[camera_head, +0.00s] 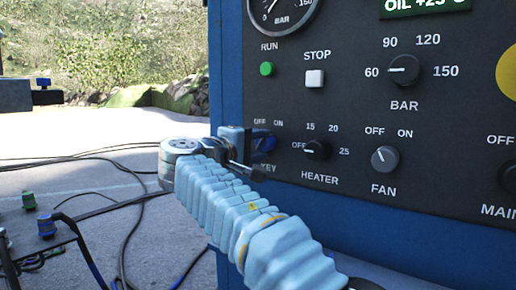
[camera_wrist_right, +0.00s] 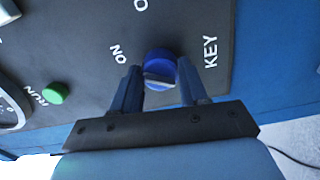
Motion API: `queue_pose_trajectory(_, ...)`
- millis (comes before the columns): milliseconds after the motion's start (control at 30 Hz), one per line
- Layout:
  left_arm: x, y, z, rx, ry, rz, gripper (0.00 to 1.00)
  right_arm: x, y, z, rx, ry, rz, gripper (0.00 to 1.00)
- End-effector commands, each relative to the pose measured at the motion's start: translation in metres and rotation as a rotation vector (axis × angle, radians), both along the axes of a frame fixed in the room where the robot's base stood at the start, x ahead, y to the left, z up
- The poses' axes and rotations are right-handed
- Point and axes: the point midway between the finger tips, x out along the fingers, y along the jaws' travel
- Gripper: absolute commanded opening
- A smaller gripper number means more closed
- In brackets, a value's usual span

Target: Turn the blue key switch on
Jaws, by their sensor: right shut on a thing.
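The blue key switch (camera_head: 269,144) is on the dark control panel, below its OFF and ON labels and above the word KEY. In the head view my right gripper and forearm partly cover it. In the right wrist view the round blue knob (camera_wrist_right: 158,57) lies between the two fingers. My right gripper (camera_head: 257,143) is shut on it, one finger on each side. The gripper also shows in the right wrist view (camera_wrist_right: 159,76). I cannot tell which label the switch points to. My left gripper is not in view.
The heater knob (camera_head: 317,150) is close to the right of my gripper. The fan knob (camera_head: 385,159), bar knob (camera_head: 404,70), green RUN button (camera_head: 267,69) and white STOP button (camera_head: 314,78) are on the same panel. Cables (camera_head: 122,225) lie on the ground at left.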

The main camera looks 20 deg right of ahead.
Motion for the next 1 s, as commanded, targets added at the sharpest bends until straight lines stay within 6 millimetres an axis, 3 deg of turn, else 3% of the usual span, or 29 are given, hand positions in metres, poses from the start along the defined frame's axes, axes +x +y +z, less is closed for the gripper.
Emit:
queue_pose_trajectory(367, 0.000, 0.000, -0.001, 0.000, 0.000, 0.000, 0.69, 0.000, 0.001, -0.002, 0.006, -0.001, -0.001, 0.13)
queue_pose_trajectory(400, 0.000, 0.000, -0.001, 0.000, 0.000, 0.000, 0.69, 0.000, 0.001, -0.002, 0.006, -0.001, -0.001, 0.48)
queue_pose_trajectory(533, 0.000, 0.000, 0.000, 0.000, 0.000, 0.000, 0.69, 0.000, 0.001, -0.001, 0.005, -0.002, -0.001, 0.68)
queue_pose_trajectory(833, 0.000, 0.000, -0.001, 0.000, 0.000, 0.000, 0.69, -0.001, 0.001, -0.001, 0.005, -0.003, 0.000, 0.69)
queue_pose_trajectory(1000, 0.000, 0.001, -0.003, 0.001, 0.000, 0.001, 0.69, -0.012, 0.017, -0.001, 0.004, -0.004, 0.004, 0.69)
